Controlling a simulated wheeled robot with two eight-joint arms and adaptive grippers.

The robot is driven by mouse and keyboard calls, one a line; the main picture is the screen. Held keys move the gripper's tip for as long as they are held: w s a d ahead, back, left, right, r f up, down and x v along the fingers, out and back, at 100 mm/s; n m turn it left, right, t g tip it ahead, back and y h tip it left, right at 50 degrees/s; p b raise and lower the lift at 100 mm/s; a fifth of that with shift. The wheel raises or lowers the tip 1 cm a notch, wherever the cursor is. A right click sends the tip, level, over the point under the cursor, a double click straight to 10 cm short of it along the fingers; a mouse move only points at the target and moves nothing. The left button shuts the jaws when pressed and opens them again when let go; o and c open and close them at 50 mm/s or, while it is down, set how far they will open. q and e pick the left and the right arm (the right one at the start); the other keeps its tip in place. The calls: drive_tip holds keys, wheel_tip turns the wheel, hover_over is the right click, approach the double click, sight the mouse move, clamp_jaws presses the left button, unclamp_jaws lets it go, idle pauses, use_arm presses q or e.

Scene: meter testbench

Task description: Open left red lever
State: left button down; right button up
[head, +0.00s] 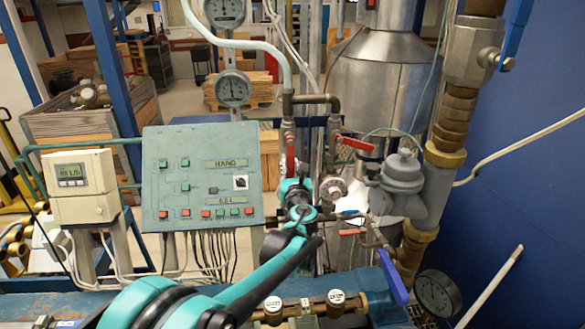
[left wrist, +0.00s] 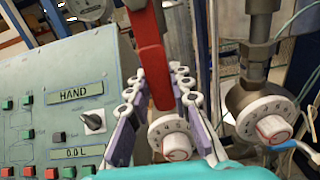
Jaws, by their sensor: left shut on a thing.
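The left red lever (head: 290,160) points down along its vertical pipe in the head view. My left gripper (head: 297,187) reaches up to its lower end. In the left wrist view the red lever (left wrist: 153,65) runs down between the fingers of my left gripper (left wrist: 157,88), which is shut on it. A second red lever (head: 355,143) sticks out sideways to the right on the neighbouring pipe. My right gripper does not show in either view.
A green control panel (head: 202,178) with buttons stands just left of the levers. A white numbered dial (left wrist: 175,137) sits behind the fingers, with another dial (left wrist: 268,122) to the right. A grey regulator (head: 402,175) and thick pipes crowd the right side.

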use_arm(q)
drive_tip(key=shift+w+a+r, duration=0.1)
drive_tip(key=shift+a+r, duration=0.05)
drive_tip(key=c, duration=1.6)
unclamp_jaws()
drive_tip(key=shift+o, duration=1.3)
drive_tip(key=shift+w, duration=0.15)
drive_tip(key=shift+s, duration=0.4)
drive_tip(key=s+d, duration=0.2)
drive_tip(key=s, duration=0.9)
drive_tip(key=shift+d+f, duration=0.15)
drive_tip(key=shift+f, duration=0.05)
